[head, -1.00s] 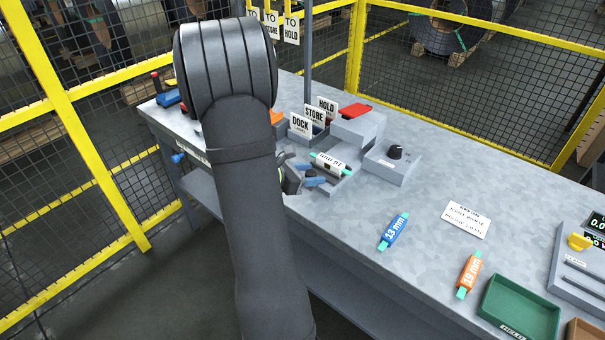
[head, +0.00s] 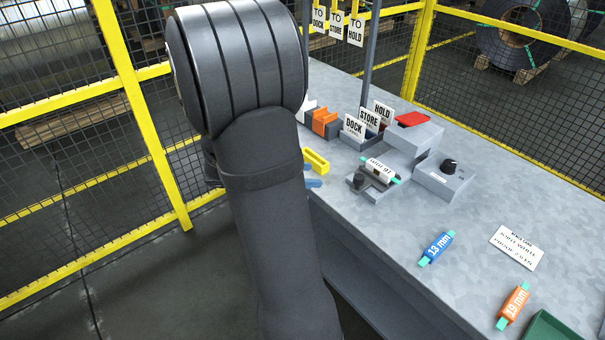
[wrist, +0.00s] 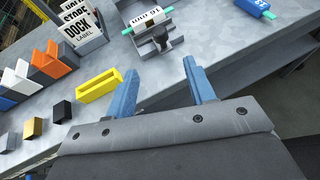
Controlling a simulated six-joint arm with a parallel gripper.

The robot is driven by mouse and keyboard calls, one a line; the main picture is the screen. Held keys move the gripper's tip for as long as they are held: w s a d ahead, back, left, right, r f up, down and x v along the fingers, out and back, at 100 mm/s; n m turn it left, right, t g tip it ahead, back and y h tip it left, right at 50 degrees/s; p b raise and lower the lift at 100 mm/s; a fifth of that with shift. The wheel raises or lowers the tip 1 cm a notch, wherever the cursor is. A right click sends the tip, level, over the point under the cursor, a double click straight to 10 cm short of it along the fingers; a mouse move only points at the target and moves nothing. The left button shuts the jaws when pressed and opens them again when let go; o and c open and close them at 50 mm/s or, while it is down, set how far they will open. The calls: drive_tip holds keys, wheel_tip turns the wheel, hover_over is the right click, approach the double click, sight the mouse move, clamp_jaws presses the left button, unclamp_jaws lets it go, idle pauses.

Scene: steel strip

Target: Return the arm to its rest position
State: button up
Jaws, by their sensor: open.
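My gripper (wrist: 163,72) shows in the wrist view as two blue fingers, spread apart with nothing between them. In the head view my arm hides most of it; a bit of blue finger (head: 313,183) shows beside the arm, near the bench's front edge. The white 16 mm piece with teal ends (head: 380,170) lies in a grey holder (head: 368,192), apart from my gripper. It also shows ahead of the fingers in the wrist view (wrist: 146,19).
A yellow block (head: 316,160) stands close to my gripper. DOCK, STORE and HOLD signs (head: 369,119) and a grey box with a black knob (head: 444,181) stand behind. Blue 13 mm (head: 437,248) and orange 19 mm (head: 513,303) pieces lie right. Yellow-framed mesh fencing (head: 140,115) borders the left.

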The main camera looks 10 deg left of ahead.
sight(357, 177)
drive_tip(key=shift+s+a+r, duration=0.2)
drive_tip(key=shift+a, duration=0.2)
drive_tip(key=x, duration=1.7)
drive_tip(key=shift+w+d, duration=0.15)
drive_tip(key=shift+d, duration=0.05)
